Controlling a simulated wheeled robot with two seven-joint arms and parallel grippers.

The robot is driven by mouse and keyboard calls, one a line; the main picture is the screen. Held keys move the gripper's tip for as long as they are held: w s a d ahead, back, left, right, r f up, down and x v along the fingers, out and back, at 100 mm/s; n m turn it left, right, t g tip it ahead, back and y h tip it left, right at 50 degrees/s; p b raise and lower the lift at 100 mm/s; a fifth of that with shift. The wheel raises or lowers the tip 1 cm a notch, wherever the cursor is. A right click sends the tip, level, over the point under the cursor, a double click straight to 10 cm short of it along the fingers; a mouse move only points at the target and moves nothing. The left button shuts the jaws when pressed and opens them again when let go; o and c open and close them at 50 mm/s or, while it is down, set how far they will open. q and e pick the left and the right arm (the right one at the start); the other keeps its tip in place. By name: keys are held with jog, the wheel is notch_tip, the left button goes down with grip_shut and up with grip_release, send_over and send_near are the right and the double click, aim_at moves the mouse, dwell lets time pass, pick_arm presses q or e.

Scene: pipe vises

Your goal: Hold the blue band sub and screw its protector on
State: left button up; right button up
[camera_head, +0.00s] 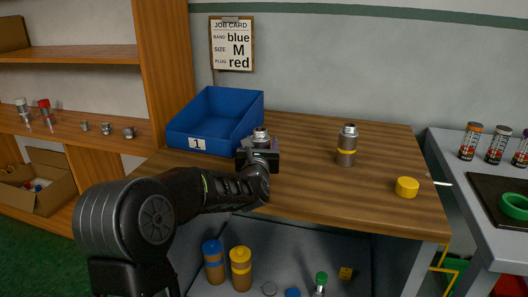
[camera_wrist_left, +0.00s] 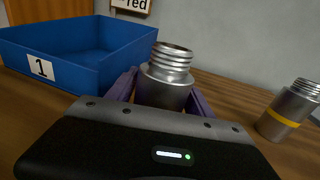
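A steel sub with a threaded top (camera_head: 260,137) stands upright at my left gripper (camera_head: 262,146), near the blue bin. It also shows in the left wrist view (camera_wrist_left: 167,78), between the two purple fingers. The fingers flank its body closely, but I cannot tell whether they press on it. Its lower body and any colour band are hidden behind the gripper. A second steel sub with a yellow band (camera_head: 347,146) stands upright further right on the wooden bench, apart from the gripper. A yellow cap (camera_head: 407,187) lies near the bench's right end. My right gripper is out of view.
A blue bin marked 1 (camera_head: 232,110) stands at the bench's back left. The job card (camera_head: 232,45) reads blue, M, red. Below the bench are blue-capped (camera_head: 213,262) and yellow-capped (camera_head: 241,268) containers and small parts. A side table (camera_head: 460,190) stands right. The bench between the subs is clear.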

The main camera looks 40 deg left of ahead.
pick_arm(q)
grip_shut()
dwell(0.4)
jog(key=shift+r, duration=0.1)
